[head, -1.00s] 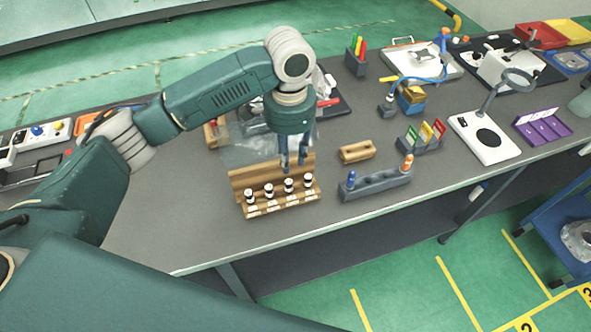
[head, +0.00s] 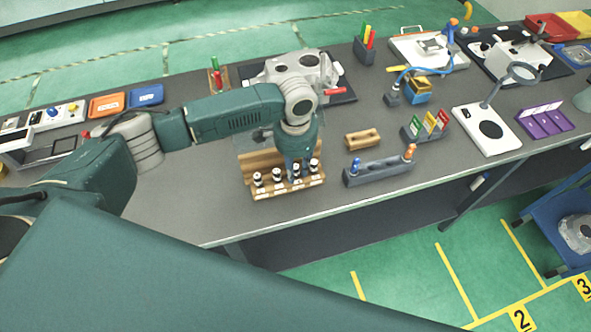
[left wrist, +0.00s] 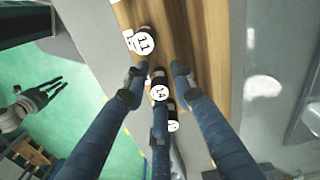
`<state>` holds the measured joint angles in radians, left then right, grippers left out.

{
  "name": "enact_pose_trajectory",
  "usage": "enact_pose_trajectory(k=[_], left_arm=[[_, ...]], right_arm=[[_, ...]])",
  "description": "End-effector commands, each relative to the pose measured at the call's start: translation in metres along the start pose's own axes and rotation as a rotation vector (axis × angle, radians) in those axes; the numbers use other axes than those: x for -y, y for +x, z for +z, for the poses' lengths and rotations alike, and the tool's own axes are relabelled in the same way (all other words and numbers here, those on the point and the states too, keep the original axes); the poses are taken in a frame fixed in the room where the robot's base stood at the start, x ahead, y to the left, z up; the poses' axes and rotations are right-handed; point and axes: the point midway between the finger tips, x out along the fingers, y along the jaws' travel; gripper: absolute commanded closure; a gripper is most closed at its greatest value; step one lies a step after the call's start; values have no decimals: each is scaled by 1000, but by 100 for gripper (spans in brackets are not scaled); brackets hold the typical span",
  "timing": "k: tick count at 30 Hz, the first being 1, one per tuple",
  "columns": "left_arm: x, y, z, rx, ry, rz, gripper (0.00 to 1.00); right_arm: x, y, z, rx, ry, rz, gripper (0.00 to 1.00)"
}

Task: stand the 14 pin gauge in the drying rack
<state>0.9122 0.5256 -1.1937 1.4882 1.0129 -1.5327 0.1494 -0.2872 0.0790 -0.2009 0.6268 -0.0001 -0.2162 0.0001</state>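Several dark pin gauges with white numbered caps stand in a wooden holder (head: 262,160) near the bench's front edge. The 14 pin gauge (left wrist: 160,92) sits between caps 11 (left wrist: 144,42) and another partly hidden one. My left gripper (head: 297,178) points down over the holder. In the left wrist view its fingers (left wrist: 158,88) are spread around the 14 cap, with gaps showing at the sides. A long grey block (head: 378,174), perhaps the drying rack, holds a blue and an orange peg, right of the holder. My right gripper (left wrist: 42,96) shows in the left wrist view, fingers apart and empty.
A small slotted wooden block (head: 363,139) lies behind the grey block. A card stand (head: 425,127) and a magnifier base (head: 487,130) stand further right. A grey casting (head: 305,70) on a black mat is behind my left arm. Bench between holder and grey block is clear.

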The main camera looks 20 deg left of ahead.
Motion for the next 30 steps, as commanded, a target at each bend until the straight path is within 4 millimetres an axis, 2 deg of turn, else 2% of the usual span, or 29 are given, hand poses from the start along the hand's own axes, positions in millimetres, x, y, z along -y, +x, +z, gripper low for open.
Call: enact_pose_trajectory(k=[3,7,14,22,26,30], left_arm=[[0,0,0,0,0,0,75],[0,0,0,0,0,0,100],[0,0,0,0,0,0,100],[0,-5,-1,-1,0,0,100],[0,-17,-1,-2,-1,0,100],[0,-42,-2,-5,1,-1,100]], right_arm=[[2,0,11,17,0,-3,77],[4,-1,22,31,0,-5,77],[4,-1,24,34,1,-5,77],[3,1,16,23,1,-3,77],[2,4,15,20,1,-3,77],[2,11,15,20,1,-2,77]])
